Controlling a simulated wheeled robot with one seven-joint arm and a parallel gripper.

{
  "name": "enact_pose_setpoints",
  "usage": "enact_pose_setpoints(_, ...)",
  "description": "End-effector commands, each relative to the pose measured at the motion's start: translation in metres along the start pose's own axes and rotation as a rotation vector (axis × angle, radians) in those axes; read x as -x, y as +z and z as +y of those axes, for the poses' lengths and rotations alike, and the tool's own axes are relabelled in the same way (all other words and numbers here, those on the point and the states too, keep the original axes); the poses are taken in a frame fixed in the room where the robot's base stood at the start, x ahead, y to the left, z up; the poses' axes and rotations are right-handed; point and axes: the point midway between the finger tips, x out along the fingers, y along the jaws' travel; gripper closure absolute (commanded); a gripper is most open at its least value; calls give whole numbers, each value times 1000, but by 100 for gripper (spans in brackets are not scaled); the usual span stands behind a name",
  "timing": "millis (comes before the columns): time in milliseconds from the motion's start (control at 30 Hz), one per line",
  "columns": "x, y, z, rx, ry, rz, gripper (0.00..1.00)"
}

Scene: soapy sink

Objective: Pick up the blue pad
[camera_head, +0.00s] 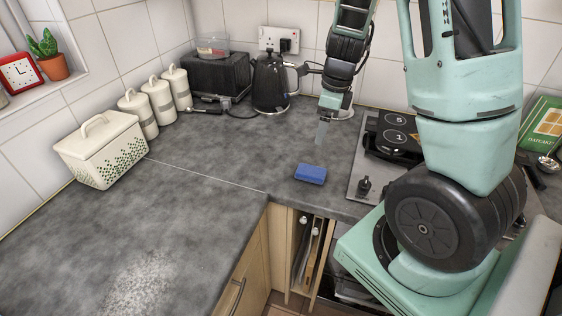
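The blue pad (311,174) lies flat on the dark grey worktop, near its inner front corner and left of the hob. My gripper (322,140) points down above and slightly behind the pad, apart from it. Its fingers are small and seen nearly edge-on, so I cannot tell whether they are open or shut. Nothing shows held in it. The pad's top and front side are in full view.
A black kettle (271,84) stands behind, with a dark box (219,76) beside it. The hob (392,135) is close on the right. A cream bread bin (102,150) and several white canisters (137,113) stand left. The worktop between is clear.

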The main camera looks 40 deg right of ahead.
Motion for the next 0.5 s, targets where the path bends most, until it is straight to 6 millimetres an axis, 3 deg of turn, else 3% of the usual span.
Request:
enact_pose_setpoints(167,-11,-10,-8,-77,-8,7,20)
enact_pose_setpoints(500,-81,-10,-8,-73,-5,7,20)
